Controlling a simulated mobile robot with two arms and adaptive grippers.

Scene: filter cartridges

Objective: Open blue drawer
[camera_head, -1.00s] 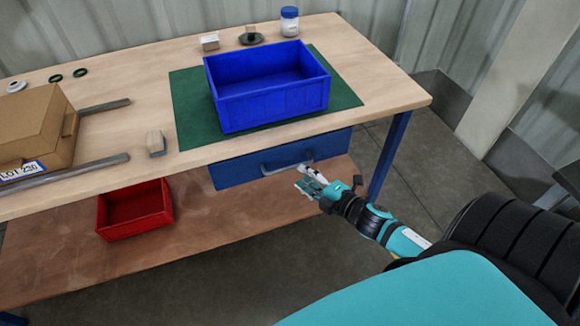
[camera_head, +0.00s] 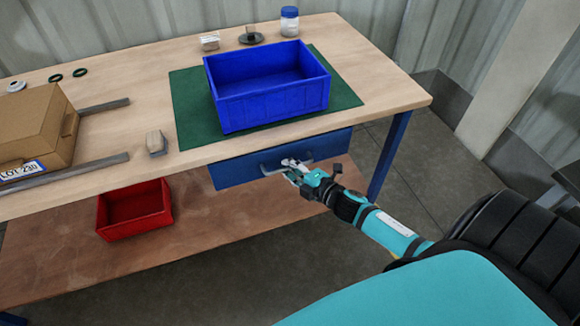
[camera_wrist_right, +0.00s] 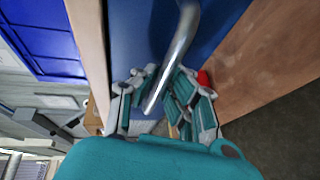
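The blue drawer (camera_head: 235,172) hangs under the front edge of the tabletop and looks shut. Its grey bar handle (camera_head: 268,168) runs across the front. My right gripper (camera_head: 290,165) is at the right part of this handle. In the right wrist view, the handle (camera_wrist_right: 178,45) passes between the two fingers of the gripper (camera_wrist_right: 160,92). The fingers stand apart on either side of the bar, and I see no firm grip. The blue drawer front (camera_wrist_right: 145,30) fills the space behind the handle. My left gripper is not in view.
A blue bin (camera_head: 270,108) stands on a green mat (camera_head: 190,100) on the workbench (camera_head: 385,92) above the drawer. A red bin (camera_head: 135,230) sits on the lower shelf (camera_head: 215,220). A blue table leg (camera_head: 390,155) is right of the drawer. A cardboard box (camera_head: 40,125) stands at left.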

